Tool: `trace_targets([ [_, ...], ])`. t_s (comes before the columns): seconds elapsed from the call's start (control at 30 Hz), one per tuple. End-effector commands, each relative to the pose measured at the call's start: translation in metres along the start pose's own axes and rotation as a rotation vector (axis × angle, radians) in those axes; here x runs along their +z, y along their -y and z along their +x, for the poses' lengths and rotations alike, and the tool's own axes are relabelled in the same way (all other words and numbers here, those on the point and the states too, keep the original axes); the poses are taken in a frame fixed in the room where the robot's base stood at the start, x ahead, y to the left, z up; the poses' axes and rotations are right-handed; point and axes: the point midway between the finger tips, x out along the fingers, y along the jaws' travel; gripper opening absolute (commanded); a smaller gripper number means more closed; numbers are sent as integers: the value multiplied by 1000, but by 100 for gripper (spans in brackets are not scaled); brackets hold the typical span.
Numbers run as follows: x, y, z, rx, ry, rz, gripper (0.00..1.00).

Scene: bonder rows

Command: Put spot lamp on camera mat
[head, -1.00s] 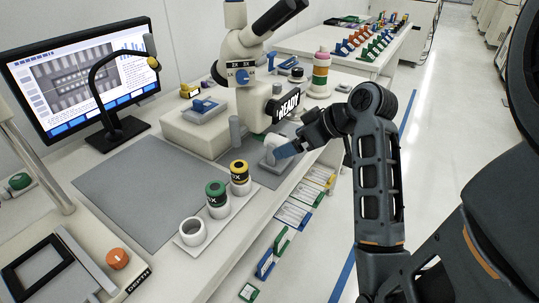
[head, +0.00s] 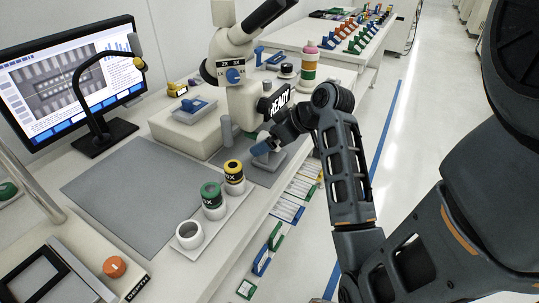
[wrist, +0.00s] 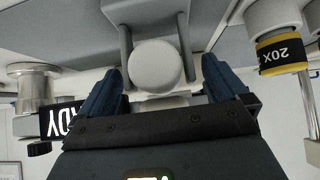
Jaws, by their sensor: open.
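A white round-headed piece in a grey two-armed bracket, which looks like the spot lamp (wrist: 155,67), is in the middle of the wrist view, between my fingers. In the head view it is mostly hidden by my gripper (head: 262,147). My gripper is open, with one blue finger on each side of the white head in the wrist view (wrist: 160,76); I see no clear contact. A large grey mat (head: 135,190) lies on the bench in front of the monitor. A smaller grey mat (head: 258,174) lies under my gripper. I cannot tell which is the camera mat.
A tray (head: 215,228) with a white ring, a green-banded and a yellow-banded objective stands left of my gripper. The microscope (head: 240,75) with a READY sign stands behind it. A black gooseneck lamp (head: 98,118) stands by the monitor (head: 70,80). The large mat is clear.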

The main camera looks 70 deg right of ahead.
Motion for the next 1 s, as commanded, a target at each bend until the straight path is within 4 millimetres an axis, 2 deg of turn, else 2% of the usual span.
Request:
trace_targets([
  [0.2, 0, 0, 1, 0, 0, 0, 99],
  [1.0, 0, 0, 0, 0, 0, 0, 22],
])
